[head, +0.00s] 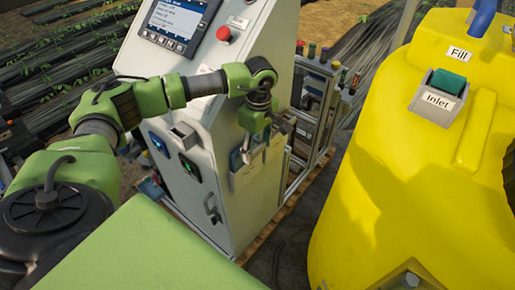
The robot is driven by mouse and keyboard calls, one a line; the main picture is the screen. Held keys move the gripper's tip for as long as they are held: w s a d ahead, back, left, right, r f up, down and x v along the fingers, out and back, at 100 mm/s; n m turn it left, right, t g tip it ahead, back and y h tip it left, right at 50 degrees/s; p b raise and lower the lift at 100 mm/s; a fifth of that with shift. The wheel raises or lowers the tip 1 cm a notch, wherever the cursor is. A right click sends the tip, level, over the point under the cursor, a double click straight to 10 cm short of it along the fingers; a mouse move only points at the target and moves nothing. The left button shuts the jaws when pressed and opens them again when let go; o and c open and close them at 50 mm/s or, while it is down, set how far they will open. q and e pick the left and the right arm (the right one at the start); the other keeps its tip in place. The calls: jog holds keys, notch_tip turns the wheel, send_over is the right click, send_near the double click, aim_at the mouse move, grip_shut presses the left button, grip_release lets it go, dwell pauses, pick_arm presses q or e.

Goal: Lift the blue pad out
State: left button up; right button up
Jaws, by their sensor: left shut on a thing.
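My left gripper (258,146) hangs fingers down at the side panel of the grey cabinet (215,110), at the small pockets on it. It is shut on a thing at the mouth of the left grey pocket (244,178). A narrow bluish piece (235,160), which looks like the blue pad, shows beside the fingers; most of it is hidden. How far it sits in the pocket cannot be told. My right gripper is not in view.
A yellow tank (400,170) fills the right side, with a teal pad (447,82) in its grey Inlet holder (436,104). The cabinet carries a screen (178,20), a red button (224,34) and a handle (212,209). A bottle rack (318,95) stands behind.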

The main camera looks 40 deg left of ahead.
pick_arm(q)
notch_tip(320, 180, up, 12)
jog(key=p, duration=0.5)
jog(key=shift+f+p, duration=0.2)
jog(key=shift+p, duration=0.2)
dwell(0.6)
jog(key=shift+f, duration=0.1)
